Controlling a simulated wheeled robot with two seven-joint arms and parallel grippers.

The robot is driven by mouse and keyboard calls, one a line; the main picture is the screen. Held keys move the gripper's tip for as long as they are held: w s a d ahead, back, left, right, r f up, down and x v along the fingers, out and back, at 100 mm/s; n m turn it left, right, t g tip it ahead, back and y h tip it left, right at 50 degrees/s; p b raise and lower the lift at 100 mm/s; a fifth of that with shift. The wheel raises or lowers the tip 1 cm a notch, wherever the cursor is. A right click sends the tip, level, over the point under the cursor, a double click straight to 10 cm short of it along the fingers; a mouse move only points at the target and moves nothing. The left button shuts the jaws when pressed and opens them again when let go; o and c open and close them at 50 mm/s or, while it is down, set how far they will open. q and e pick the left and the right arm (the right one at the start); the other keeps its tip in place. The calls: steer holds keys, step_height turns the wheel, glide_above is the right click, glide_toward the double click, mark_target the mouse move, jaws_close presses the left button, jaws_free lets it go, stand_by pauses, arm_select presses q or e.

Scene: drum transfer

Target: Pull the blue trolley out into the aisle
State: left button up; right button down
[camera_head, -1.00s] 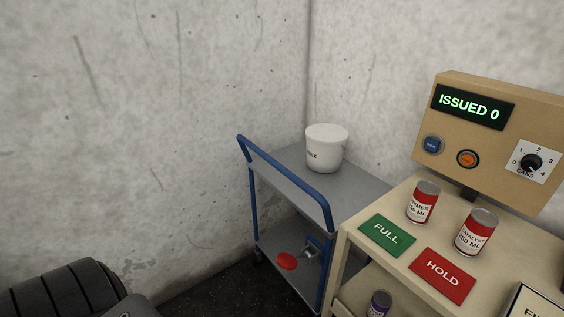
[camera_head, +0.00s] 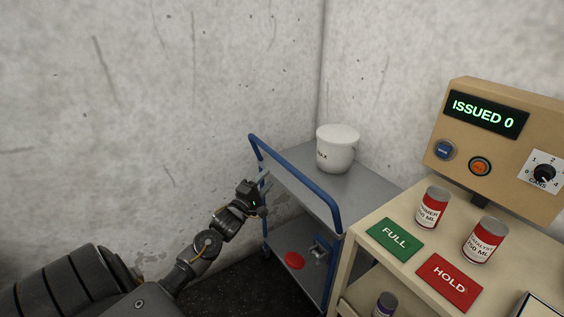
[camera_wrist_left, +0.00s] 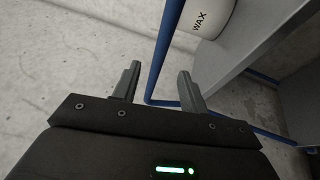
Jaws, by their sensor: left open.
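The blue trolley (camera_head: 345,185) stands in the corner, with grey shelves and a blue tubular handle (camera_head: 296,178) along its near side. My left gripper (camera_head: 264,182) is open and empty close to the handle's left part in the head view. In the left wrist view my left gripper (camera_wrist_left: 158,82) has its two fingers apart, and the blue tube (camera_wrist_left: 168,45) runs up between and beyond them. I cannot tell whether the fingers touch it. A white tub (camera_head: 338,150) marked WAX stands on the top shelf; it also shows in the left wrist view (camera_wrist_left: 205,16). My right gripper is not in view.
A red disc (camera_head: 294,260) and a metal bracket show at the trolley's lower shelf. A beige bench (camera_head: 352,242) with red cans (camera_head: 432,208), green FULL and red HOLD cards, and a control box (camera_head: 500,150) stands close on the right. Concrete walls (camera_head: 150,90) enclose the back.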

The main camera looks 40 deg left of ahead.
mark_target(282, 162)
arm_select(q)
steer(key=p+x, duration=0.1)
steer(key=x, duration=0.9)
steer(key=shift+w+f, duration=0.1)
steer(key=shift+w, duration=0.3)
steer(key=shift+c, duration=0.4)
jaws_close()
